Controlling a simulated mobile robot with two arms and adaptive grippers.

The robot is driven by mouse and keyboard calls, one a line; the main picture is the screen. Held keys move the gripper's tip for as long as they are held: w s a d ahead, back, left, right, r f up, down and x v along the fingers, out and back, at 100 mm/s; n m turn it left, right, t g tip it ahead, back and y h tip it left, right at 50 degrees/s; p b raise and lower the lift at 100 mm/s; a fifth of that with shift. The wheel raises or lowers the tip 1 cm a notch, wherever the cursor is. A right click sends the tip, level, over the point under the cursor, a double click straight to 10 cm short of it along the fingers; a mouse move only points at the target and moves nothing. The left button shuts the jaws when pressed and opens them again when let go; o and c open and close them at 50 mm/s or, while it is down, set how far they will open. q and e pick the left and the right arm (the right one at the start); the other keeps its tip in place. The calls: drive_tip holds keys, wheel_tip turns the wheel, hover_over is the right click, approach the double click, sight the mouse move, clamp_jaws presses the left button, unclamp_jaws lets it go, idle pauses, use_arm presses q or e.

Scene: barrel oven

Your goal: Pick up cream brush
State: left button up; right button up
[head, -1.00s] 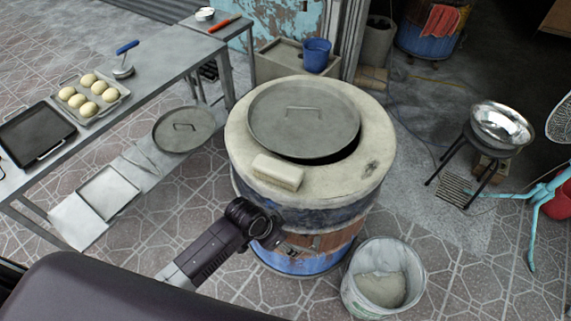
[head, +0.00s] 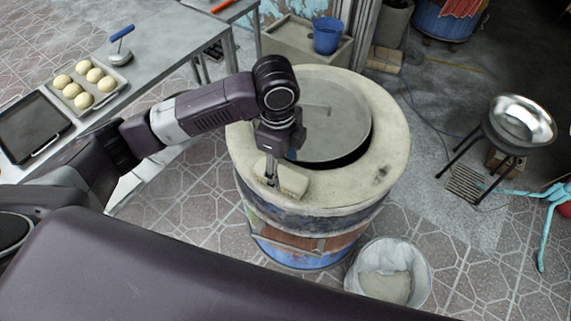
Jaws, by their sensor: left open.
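The cream brush (head: 293,183) is a block lying on the pale rim of the round barrel oven (head: 388,190), on its near side. My left gripper (head: 271,180) points down over the left part of the brush and is open. Its fingers hide part of the brush, and I cannot tell whether they touch it. The round metal lid (head: 342,122) covers most of the oven's opening behind the gripper. My right gripper is not in view.
A steel table (head: 165,60) at the left holds a tray of dough balls (head: 82,84) and a dark pan (head: 30,128). A white bucket (head: 395,265) stands at the oven's front right. A blue pot (head: 327,35) stands behind. A metal bowl (head: 520,122) is at the right.

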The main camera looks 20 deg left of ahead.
sight(281, 173)
use_arm(q)
drive_tip(key=shift+w+a+r, duration=0.3)
drive_tip(key=shift+w+a, duration=0.25)
drive_tip(key=shift+w, duration=0.2)
drive_tip(key=shift+w+a, duration=0.2)
drive_tip(key=shift+w, duration=0.05)
drive_tip(key=shift+s+f, duration=0.1)
drive_tip(key=shift+f, duration=0.25)
drive_tip(key=shift+s+f+p, duration=0.3)
drive_tip(key=shift+f+p, duration=0.05)
drive_tip(key=shift+f, duration=0.4)
drive_tip(key=f, duration=0.1)
drive_tip(key=f+p, duration=0.1)
drive_tip(key=f, duration=0.2)
drive_tip(key=shift+w+d+f, duration=0.2)
drive_tip(key=shift+w+f, duration=0.1)
drive_tip(key=shift+f, duration=0.25)
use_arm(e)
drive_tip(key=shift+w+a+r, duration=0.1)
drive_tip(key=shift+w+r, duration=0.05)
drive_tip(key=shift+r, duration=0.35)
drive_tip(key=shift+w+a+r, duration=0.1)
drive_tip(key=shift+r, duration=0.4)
use_arm(q)
drive_tip(key=shift+c, duration=0.5)
